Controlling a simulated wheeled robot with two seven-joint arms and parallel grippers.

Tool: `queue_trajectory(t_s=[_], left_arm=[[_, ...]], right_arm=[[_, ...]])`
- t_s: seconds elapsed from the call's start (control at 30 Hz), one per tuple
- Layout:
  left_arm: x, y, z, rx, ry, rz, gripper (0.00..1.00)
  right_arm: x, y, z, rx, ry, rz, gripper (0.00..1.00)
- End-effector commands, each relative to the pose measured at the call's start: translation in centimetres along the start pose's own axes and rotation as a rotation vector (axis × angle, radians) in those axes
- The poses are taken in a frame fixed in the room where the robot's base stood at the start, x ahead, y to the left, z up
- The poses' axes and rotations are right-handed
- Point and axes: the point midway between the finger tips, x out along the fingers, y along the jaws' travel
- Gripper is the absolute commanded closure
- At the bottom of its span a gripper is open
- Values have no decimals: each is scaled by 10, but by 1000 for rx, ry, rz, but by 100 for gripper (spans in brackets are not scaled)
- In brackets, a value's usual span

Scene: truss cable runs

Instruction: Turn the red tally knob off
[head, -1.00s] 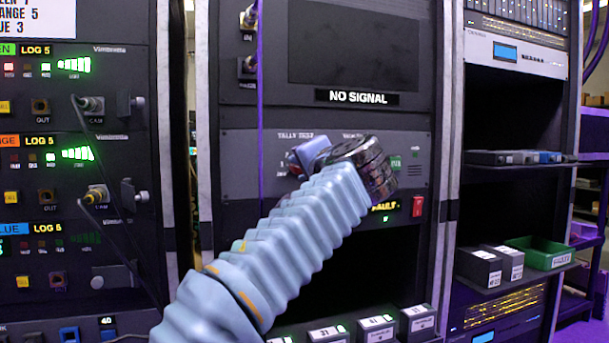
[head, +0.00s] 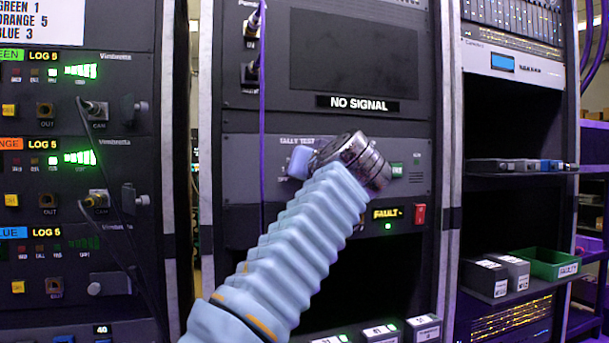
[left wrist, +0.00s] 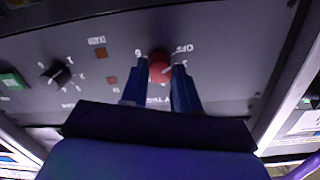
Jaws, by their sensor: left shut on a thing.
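The red tally knob (left wrist: 160,64) is on a dark grey panel in the left wrist view, with an OFF mark and digits printed around it. The blue fingers of my left gripper (left wrist: 159,73) stand on either side of the knob, shut on it. I cannot tell which mark the knob points to. In the head view my left gripper (head: 298,163) is at the panel under the TALLY TEST lettering, and it and its wrist hide the knob. My right gripper is in neither view.
The panel also carries a black knob (left wrist: 55,73) and a green button (left wrist: 13,80). A red switch (head: 420,214) and lit FAULT sign (head: 385,213) sit lower right of my wrist. A purple cable (head: 262,120) hangs just left of the gripper.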

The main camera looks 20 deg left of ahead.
Motion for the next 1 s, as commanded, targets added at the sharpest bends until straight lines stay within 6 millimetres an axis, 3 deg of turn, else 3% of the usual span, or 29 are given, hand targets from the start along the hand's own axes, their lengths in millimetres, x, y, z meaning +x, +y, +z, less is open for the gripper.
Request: queue_trajectory(t_s=[0.67, 0.7, 0.87, 1.0], left_arm=[[0, 2, 2, -61, -4, 5, 100], [0, 2, 2, -61, -4, 5, 67], [0, 2, 2, -61, -2, 4, 45], [0, 1, 1, -61, 0, 3, 45]], right_arm=[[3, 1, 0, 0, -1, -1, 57], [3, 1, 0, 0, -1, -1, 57], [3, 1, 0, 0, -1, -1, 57], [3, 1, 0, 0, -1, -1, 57]])
